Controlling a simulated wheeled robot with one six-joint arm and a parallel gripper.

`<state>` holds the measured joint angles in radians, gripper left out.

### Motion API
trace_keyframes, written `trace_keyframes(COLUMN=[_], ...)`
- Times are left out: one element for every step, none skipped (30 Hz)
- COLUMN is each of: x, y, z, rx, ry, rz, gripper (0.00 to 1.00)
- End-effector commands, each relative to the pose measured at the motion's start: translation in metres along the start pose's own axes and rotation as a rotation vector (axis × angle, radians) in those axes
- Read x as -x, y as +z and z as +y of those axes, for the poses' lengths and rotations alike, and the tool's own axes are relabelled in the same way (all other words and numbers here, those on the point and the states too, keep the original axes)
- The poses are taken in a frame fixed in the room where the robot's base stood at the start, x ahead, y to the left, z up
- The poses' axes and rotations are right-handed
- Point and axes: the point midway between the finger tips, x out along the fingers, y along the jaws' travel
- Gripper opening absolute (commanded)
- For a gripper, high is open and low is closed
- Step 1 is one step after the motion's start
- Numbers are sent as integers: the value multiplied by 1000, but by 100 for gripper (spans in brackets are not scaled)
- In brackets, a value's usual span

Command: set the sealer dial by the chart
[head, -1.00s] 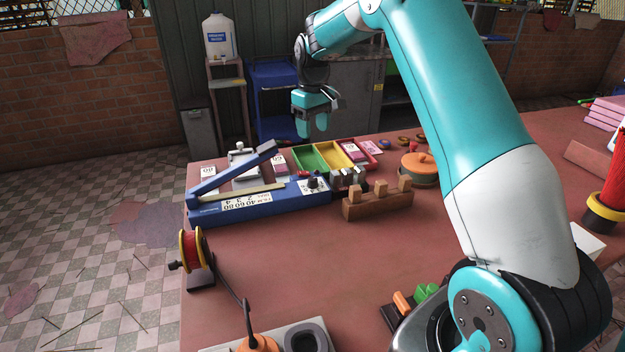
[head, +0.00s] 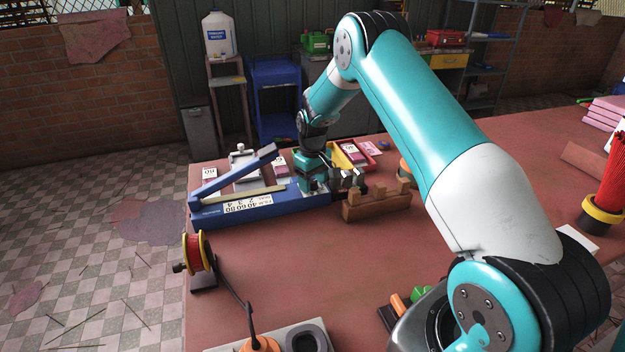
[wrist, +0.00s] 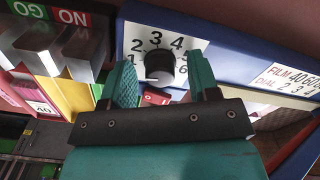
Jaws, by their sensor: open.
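The blue sealer (head: 290,205) stands at the table's far left, its long blue arm (head: 235,170) raised at a slant. Its black dial knob (wrist: 160,66) sits on a white plate numbered 1 to 6; I cannot tell which number it points to. The chart (head: 247,203) on the sealer's front pairs film 40, 60, 80 with dial 2, 3, 4; part of it shows in the wrist view (wrist: 295,80). My gripper (wrist: 163,62) is open, its teal fingers on either side of the knob in that view. In the head view my gripper (head: 313,180) hides the knob.
A wooden block rack (head: 376,205) stands just right of the sealer. Colored trays, a yellow one (head: 345,155) among them, lie behind it. A card marked 40 (wrist: 42,108) and GO and NO labels (wrist: 72,18) show at the left. A red spool (head: 197,252) stands in front.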

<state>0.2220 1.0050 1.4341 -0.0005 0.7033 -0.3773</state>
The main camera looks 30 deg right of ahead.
Motion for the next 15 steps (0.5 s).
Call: trace_keyframes(x=[0, 0, 0, 0, 0, 0, 0, 0, 0, 0, 0, 1, 1, 1, 1], y=[0, 0, 0, 0, 0, 0, 0, 0, 0, 0, 0, 0, 0, 0, 0], z=[0, 0, 0, 0, 0, 0, 0, 0, 0, 0, 0, 0, 0, 0, 0], rx=[0, 0, 0, 0, 0, 0, 0, 0, 0, 0, 0, 0, 0, -1, -2], ry=[0, 0, 0, 0, 0, 0, 0, 0, 0, 0, 0, 0, 0, 0, 0], rz=[0, 1, 1, 1, 1, 1, 1, 1, 1, 1, 1, 1, 1, 1, 1], gripper=[55, 55, 55, 55, 51, 42, 35, 28, 19, 12, 6, 6, 6, 6, 6])
